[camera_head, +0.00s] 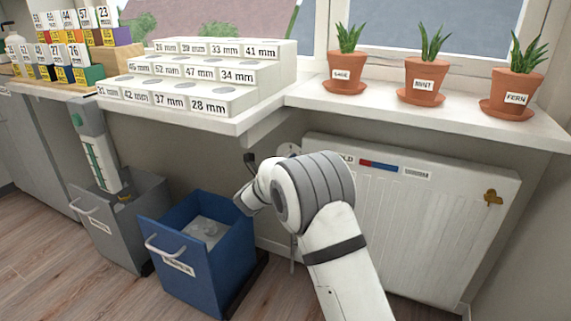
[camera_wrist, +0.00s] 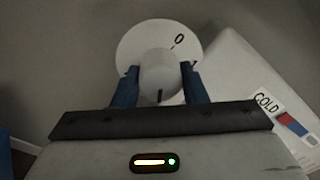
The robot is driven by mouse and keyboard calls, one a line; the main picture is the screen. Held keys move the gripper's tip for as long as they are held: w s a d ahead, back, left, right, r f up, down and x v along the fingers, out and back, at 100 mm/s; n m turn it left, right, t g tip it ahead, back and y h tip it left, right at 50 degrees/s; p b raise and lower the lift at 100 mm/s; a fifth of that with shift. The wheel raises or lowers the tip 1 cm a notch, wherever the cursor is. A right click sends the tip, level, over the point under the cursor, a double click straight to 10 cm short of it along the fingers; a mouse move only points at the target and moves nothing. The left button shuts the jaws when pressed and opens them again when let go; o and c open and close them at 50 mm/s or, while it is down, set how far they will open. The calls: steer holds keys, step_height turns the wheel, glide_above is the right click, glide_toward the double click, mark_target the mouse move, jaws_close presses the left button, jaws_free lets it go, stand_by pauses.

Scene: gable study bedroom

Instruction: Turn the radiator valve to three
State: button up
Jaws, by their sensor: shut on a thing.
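The radiator valve's white knob (camera_wrist: 160,72) is in the middle of the wrist view, in front of a round white dial plate (camera_wrist: 140,40). A black mark shows on the knob's near lower side. In the head view my arm hides most of the valve and gripper. The white radiator (camera_head: 440,225) stands to the right.
A cold-to-hot strip (camera_head: 380,166) and a brass-coloured tag (camera_head: 493,198) are on the radiator. An open blue drawer (camera_head: 215,270) and a grey drawer (camera_head: 125,220) jut out at left. Plant pots (camera_head: 425,80) and a stepped white rack (camera_head: 205,75) stand above.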

steer(key=shift+f+m, duration=0.15)
steer(key=shift+m, duration=1.05)
steer(key=o, duration=1)
steer(key=p+v, duration=0.2)
steer(key=v, duration=0.6)
steer(key=shift+w, duration=0.1)
